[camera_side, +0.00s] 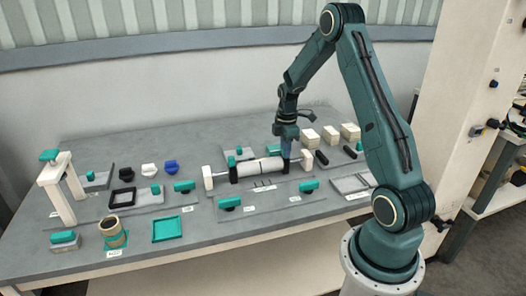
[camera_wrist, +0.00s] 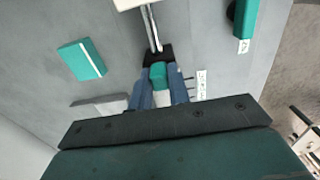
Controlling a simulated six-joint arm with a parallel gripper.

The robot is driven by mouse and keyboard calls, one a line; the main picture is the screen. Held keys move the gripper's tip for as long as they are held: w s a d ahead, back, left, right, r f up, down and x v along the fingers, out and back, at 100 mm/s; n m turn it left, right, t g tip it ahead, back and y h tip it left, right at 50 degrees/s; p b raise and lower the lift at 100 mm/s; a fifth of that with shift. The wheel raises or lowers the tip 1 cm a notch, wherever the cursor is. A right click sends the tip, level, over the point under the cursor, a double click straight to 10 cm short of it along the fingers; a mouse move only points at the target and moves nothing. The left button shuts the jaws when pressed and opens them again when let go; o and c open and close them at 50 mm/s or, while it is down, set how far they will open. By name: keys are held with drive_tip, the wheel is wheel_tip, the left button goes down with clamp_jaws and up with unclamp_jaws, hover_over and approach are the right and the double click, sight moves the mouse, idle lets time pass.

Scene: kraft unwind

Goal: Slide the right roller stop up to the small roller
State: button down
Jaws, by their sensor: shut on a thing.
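The small roller (camera_side: 262,167) is a pale cylinder on a horizontal metal shaft (camera_wrist: 151,28) in the side view. A left stop with a teal tab (camera_side: 232,163) is on its left. My gripper (camera_side: 287,158) reaches down at the roller's right end. In the wrist view my blue fingers (camera_wrist: 160,88) are shut on the teal tab of the right roller stop (camera_wrist: 158,54), whose black body sits around the shaft. The side view hides most of this stop behind my fingers, so I cannot tell whether it touches the roller.
White supports stand at the shaft's left (camera_side: 208,177) and right (camera_side: 307,161) ends. Pale blocks (camera_side: 330,134) are behind on the right. Black-and-teal pieces (camera_side: 309,186) lie in front. A white and teal frame (camera_side: 58,185) stands far left.

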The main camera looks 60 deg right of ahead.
drive_tip(key=c, duration=1.3)
unclamp_jaws()
drive_tip(key=shift+r, duration=0.15)
wheel_tip(320, 180, up, 14)
drive_tip(key=shift+f, duration=0.2)
